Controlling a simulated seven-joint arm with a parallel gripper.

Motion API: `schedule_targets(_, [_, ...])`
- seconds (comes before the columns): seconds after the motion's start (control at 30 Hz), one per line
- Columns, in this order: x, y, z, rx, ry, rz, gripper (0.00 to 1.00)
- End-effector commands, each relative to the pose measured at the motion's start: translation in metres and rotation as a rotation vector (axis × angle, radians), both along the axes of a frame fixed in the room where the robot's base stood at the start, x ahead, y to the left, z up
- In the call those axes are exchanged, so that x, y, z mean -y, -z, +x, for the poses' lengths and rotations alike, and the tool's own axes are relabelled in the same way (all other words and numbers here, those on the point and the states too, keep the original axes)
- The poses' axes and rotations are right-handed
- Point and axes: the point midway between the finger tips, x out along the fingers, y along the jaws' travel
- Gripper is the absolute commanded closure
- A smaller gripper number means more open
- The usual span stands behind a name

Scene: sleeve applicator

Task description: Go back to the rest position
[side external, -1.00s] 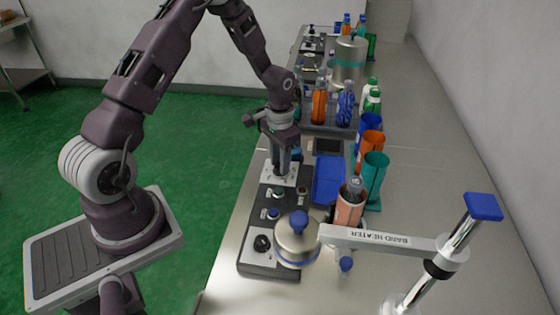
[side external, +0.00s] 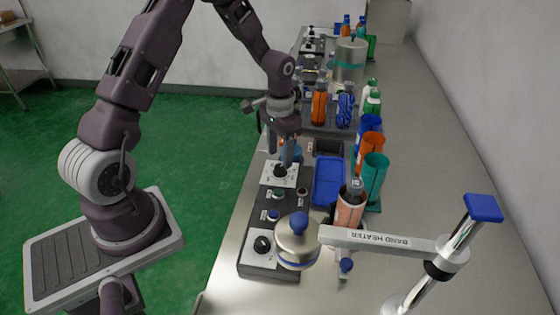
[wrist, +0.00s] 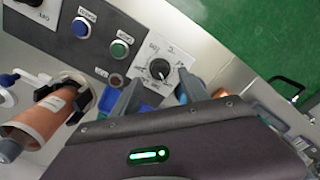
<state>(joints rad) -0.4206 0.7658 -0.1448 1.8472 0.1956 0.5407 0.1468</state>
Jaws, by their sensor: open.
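My gripper (side external: 289,162) hangs above the control panel (side external: 258,257), fingers pointing down. The wrist view shows its two fingers (wrist: 160,93) spread apart with nothing between them. A black dial knob (side external: 280,172) on a white scale plate stands just below the fingertips. It also shows in the wrist view (wrist: 159,68), clear of both fingers.
A green button (side external: 278,194), a blue button (side external: 273,214) and another black knob (side external: 262,244) sit on the panel. A blue tray (side external: 328,180) lies right of the panel, with an orange bottle (side external: 348,212) and colored cups beyond.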

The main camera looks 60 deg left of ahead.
Motion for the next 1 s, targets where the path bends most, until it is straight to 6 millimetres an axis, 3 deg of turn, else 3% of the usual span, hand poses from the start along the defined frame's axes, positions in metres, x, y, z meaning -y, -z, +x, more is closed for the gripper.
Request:
schedule_targets(0.1, [0.000, -0.022, 0.001, 0.003, 0.001, 0.001, 0.48])
schedule_targets(0.2, [0.000, -0.032, 0.000, 0.001, 0.001, 0.001, 0.48])
schedule_targets(0.53, [0.002, -0.039, -0.001, 0.005, 0.002, 0.004, 0.48])
schedule_targets(0.63, [0.015, -0.080, -0.009, 0.049, 0.010, 0.034, 0.48])
schedule_targets(0.73, [0.041, -0.145, -0.038, 0.129, 0.015, 0.076, 0.48])
schedule_targets(0.8, [0.062, -0.186, -0.070, 0.193, 0.013, 0.093, 0.48])
schedule_targets(0.9, [0.089, -0.226, -0.123, 0.290, 0.008, 0.092, 0.48])
schedule_targets(1.0, [0.108, -0.245, -0.174, 0.378, 0.002, 0.066, 0.48])
